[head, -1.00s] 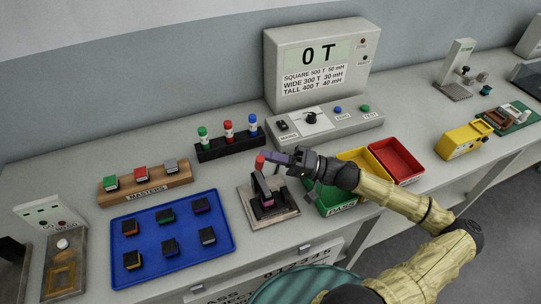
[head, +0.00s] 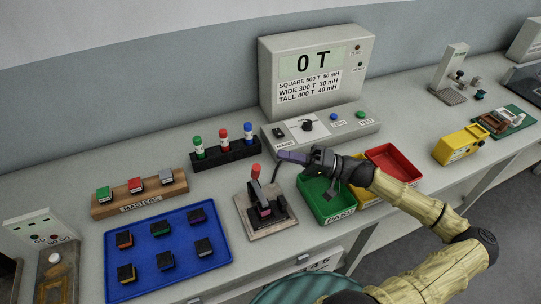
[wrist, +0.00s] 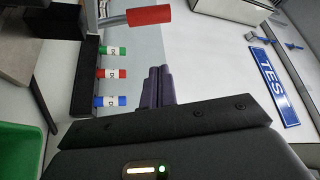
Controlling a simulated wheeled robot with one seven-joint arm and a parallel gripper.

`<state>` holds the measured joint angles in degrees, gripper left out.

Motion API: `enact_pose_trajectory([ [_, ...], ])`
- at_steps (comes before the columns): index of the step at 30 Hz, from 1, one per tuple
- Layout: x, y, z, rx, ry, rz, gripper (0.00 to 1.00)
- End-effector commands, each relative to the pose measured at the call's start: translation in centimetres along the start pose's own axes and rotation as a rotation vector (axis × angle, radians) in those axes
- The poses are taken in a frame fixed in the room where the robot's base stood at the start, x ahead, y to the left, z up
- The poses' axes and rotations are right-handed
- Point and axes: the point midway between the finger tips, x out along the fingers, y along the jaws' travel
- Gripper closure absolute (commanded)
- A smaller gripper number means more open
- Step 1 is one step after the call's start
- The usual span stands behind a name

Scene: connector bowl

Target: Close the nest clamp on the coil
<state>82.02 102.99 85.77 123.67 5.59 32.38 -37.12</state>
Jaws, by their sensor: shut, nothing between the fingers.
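The nest clamp (head: 256,195) stands on a light plate (head: 249,225) at the front middle of the bench. Its lever with the red grip (head: 256,172) points up. A dark coil block (head: 269,212) appears to sit in the nest; the clamp partly covers it, and I cannot tell whether the clamp touches it. My gripper (head: 283,156) is shut and empty, to the right of the red grip and apart from it. In the wrist view my closed fingers (wrist: 158,85) show below the red grip (wrist: 150,15).
A blue tray (head: 142,285) with several coils lies left of the clamp. A green PASS bin (head: 318,208), a yellow bin and a red bin (head: 397,163) stand right, under my arm. The tester (head: 316,65) and a rack of colored bottles (head: 226,157) stand behind.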

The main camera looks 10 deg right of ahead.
Motion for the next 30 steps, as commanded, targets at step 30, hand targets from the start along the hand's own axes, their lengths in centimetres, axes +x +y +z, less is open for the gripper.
enact_pose_trajectory([
  [30, -3.4, -0.2, 0.0, 0.002, -0.003, -0.002, 1.00],
])
